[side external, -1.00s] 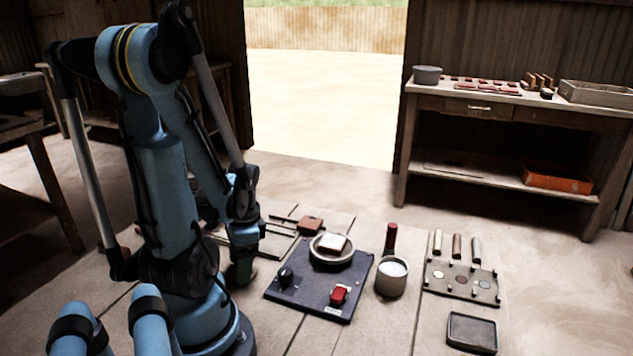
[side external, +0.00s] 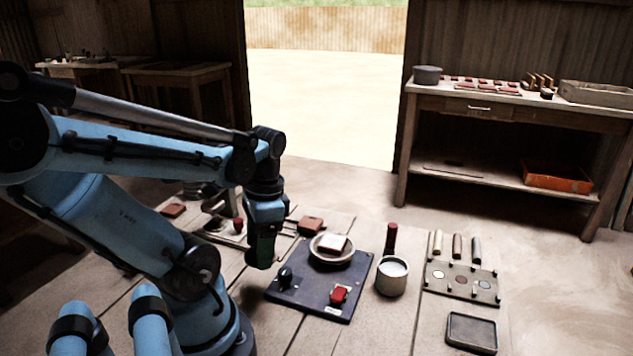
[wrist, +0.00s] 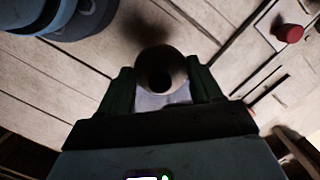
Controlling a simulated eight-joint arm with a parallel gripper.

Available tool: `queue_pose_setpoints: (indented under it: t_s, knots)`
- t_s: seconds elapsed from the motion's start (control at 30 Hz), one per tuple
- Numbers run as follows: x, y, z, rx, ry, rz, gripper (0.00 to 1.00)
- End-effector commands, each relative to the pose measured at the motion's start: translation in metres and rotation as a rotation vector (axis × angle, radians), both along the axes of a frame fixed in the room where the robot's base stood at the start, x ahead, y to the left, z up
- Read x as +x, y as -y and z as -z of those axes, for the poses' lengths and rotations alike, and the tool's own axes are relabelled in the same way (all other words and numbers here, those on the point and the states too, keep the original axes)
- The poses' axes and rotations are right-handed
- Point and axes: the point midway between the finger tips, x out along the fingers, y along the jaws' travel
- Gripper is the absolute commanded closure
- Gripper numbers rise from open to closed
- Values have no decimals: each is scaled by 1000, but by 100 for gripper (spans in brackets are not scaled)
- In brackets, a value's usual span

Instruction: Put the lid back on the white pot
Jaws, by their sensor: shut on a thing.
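The white pot (side external: 391,278) stands upright and open to the right of the dark press board, with white material showing inside it. My gripper (side external: 261,262) hangs pointing down over the bench, left of the press board and well apart from the pot. In the wrist view my gripper (wrist: 160,88) is shut on a round brownish thing with a dark round middle, which looks like the lid (wrist: 160,62). The side view does not show the held thing clearly; the fingers hide it.
The press board (side external: 310,295) carries a dish (side external: 318,254) with a white block, a black knob and a red block. A stamp rack (side external: 462,282) and dark tray (side external: 471,333) are at right. A red knob (side external: 238,224) is behind my gripper.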

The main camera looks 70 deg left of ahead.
Motion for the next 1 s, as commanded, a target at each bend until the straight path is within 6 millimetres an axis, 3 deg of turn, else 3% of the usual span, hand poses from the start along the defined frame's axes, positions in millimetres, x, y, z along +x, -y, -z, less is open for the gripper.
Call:
queue_pose_setpoints:
  t_s: [0.3,0.63,0.77,1.0]
  knots:
    - [20,34,-23,-1,-1,4,64]
    - [38,44,-37,0,-1,34,64]
    - [62,44,-46,0,0,97,64]
    - [120,52,-59,0,0,243,64]
